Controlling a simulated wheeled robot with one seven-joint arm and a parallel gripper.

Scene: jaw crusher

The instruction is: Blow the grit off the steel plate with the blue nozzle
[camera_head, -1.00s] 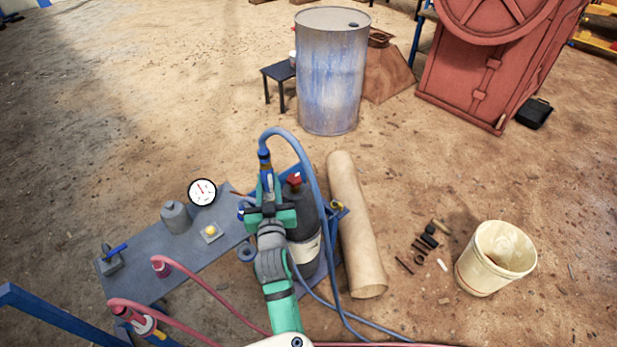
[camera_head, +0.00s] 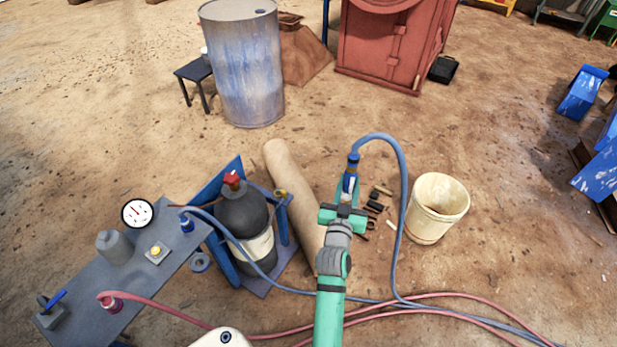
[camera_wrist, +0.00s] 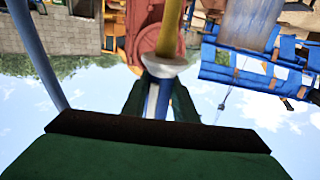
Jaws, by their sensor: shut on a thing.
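My gripper (camera_head: 346,193) is shut on the blue nozzle (camera_head: 352,168), which stands up from the fingers. A blue hose (camera_head: 402,190) arches from its top and drops to the ground on the right. In the wrist view the nozzle (camera_wrist: 157,98) is between my dark green fingers, with a white collar and a yellow part beyond. The gripper appears in front of the small parts on the ground, left of the bucket. I cannot make out a steel plate with grit in either view.
A grey bench (camera_head: 75,285) with a gauge (camera_head: 137,213) is at left. A dark gas bottle (camera_head: 243,215) stands in a blue frame beside it. Hoses cross the front ground.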

